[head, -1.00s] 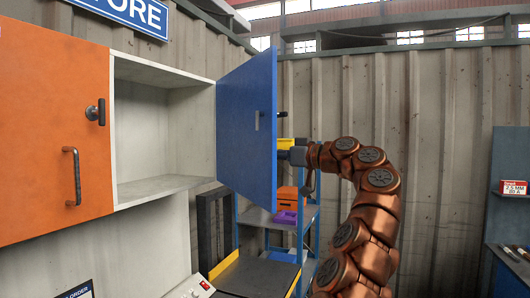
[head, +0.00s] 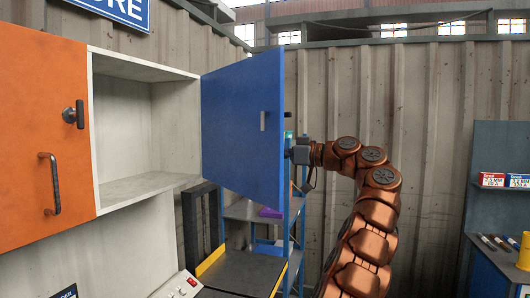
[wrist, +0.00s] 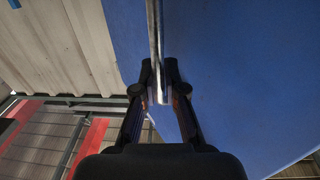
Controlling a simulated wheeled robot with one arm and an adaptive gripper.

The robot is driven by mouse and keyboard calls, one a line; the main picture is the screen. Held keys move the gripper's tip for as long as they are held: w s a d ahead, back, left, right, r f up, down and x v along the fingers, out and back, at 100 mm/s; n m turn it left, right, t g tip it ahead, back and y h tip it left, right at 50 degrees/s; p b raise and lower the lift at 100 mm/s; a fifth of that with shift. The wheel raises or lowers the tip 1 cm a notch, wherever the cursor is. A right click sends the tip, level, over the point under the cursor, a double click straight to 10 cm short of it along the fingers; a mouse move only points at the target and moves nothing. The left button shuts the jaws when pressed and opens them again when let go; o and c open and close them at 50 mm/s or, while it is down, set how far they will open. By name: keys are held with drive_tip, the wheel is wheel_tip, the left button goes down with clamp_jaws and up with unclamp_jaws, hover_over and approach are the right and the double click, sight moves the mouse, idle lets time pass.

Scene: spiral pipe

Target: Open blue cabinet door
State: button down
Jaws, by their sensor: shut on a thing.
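The blue cabinet door (head: 240,125) stands swung well out from the white cabinet (head: 122,190), whose empty inside shows in the head view. A small grey latch (head: 263,121) sits near the door's free edge. In the wrist view the blue door face (wrist: 230,70) fills much of the picture, with a metal bar handle (wrist: 155,30) in front of it. My gripper (wrist: 160,82) has its fingers on both sides of this handle and is shut on it. In the head view my gripper is at the door's right edge, its fingertips hidden behind the door.
An orange door (head: 40,130) with a bar handle covers the left compartment. Below the blue door are a dark table top (head: 240,272) and a blue shelf rack (head: 291,235). A blue workbench (head: 495,240) stands at the right. A corrugated wall is behind.

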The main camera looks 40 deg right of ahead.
drive_tip(key=shift+d, duration=0.1)
idle(0.4)
drive_tip(key=c, duration=1.2)
unclamp_jaws()
drive_tip(key=shift+v, duration=6.05)
drive_tip(key=shift+c, duration=0.3)
